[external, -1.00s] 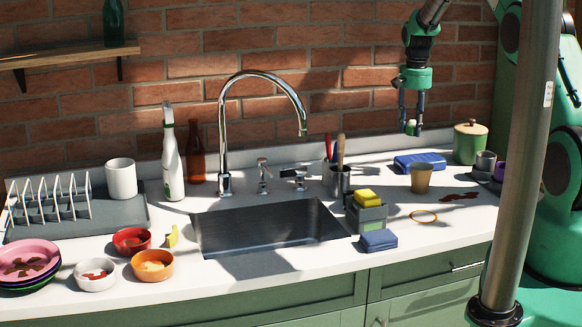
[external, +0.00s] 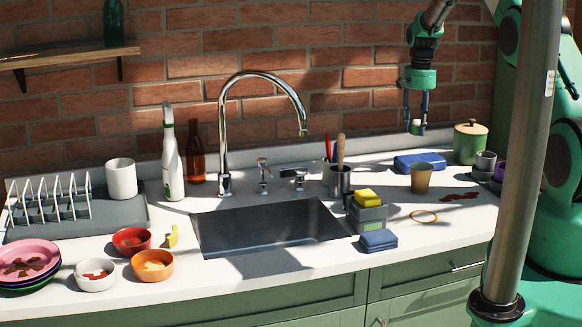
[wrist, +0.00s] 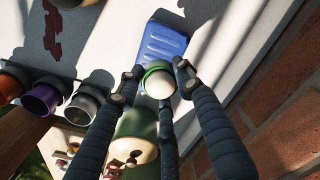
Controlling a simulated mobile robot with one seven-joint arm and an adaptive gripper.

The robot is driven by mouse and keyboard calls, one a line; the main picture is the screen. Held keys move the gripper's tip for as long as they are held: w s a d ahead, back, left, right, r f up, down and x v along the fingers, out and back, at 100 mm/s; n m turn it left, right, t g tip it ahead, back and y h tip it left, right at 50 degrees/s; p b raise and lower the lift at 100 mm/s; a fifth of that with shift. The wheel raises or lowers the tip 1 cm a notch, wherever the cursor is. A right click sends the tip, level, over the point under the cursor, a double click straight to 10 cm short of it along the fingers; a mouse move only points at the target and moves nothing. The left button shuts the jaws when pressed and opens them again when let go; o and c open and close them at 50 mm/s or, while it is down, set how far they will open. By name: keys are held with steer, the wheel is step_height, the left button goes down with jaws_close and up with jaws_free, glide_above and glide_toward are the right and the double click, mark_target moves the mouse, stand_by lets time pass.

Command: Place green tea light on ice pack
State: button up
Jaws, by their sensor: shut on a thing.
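My gripper (external: 416,125) is shut on the green tea light (external: 417,128), a small green cup with a pale top. In the wrist view the tea light (wrist: 158,82) sits between the fingertips of my gripper (wrist: 157,79). The blue ice pack (external: 421,162) lies flat on the counter near the back wall. My gripper holds the tea light above it, with a visible gap in the external view. In the wrist view the ridged ice pack (wrist: 163,43) shows just beyond the tea light, which covers part of its near end.
A green pot with a lid (external: 470,142) stands right of the ice pack, close to it. A tan cup (external: 421,179) stands just in front. A metal utensil holder (external: 340,180) is to the left, and the brick wall (external: 370,90) is behind.

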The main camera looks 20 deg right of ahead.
glide_above(414, 159)
steer(key=shift+f, duration=2.25)
steer(key=shift+f, duration=0.1)
steer(key=shift+f, duration=1.75)
steer(key=shift+f, duration=0.2)
steer(key=o, duration=1.1)
steer(key=shift+o, duration=0.2)
steer(key=shift+r, duration=0.1)
step_height(414, 159, up, 12)
steer(key=shift+r, duration=0.1)
